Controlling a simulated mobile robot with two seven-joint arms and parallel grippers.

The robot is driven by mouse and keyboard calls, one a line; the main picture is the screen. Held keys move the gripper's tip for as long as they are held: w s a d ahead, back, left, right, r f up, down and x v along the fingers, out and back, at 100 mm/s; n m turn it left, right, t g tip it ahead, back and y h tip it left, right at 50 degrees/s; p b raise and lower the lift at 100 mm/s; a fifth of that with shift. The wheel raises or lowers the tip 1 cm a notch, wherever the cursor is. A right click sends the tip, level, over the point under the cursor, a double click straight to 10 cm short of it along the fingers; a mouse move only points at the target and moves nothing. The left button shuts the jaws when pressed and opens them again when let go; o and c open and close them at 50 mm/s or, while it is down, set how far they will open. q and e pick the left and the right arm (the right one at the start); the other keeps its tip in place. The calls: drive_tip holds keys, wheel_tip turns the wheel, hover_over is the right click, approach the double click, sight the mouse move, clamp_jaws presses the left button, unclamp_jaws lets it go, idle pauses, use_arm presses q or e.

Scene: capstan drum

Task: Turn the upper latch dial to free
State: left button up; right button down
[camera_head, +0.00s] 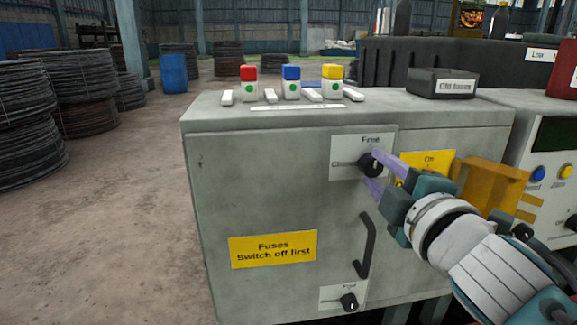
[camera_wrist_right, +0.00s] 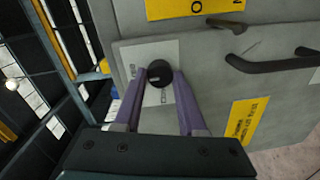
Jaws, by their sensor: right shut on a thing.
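The upper latch dial (camera_head: 369,163) is a round black knob on a white plate (camera_head: 345,145) on the grey cabinet door. The plate reads "Free" at the top, with a partly hidden word to the left of the knob. My right gripper (camera_head: 373,170) has its purple fingers shut on the dial, one on each side. The wrist view shows the dial (camera_wrist_right: 159,74) between the fingertips. A small light mark shows on the knob; I cannot tell its exact setting. My left gripper is not in view.
A black door handle (camera_head: 367,246) is below my right gripper. A lower latch dial (camera_head: 349,301) sits near the door's bottom. A yellow fuse sign (camera_head: 273,248) is at left. Several small coloured blocks and a dark tray (camera_head: 442,84) are on the cabinet top.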

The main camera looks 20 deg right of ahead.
drive_tip(key=shift+c, duration=2.4)
unclamp_jaws()
drive_tip(key=v, duration=1)
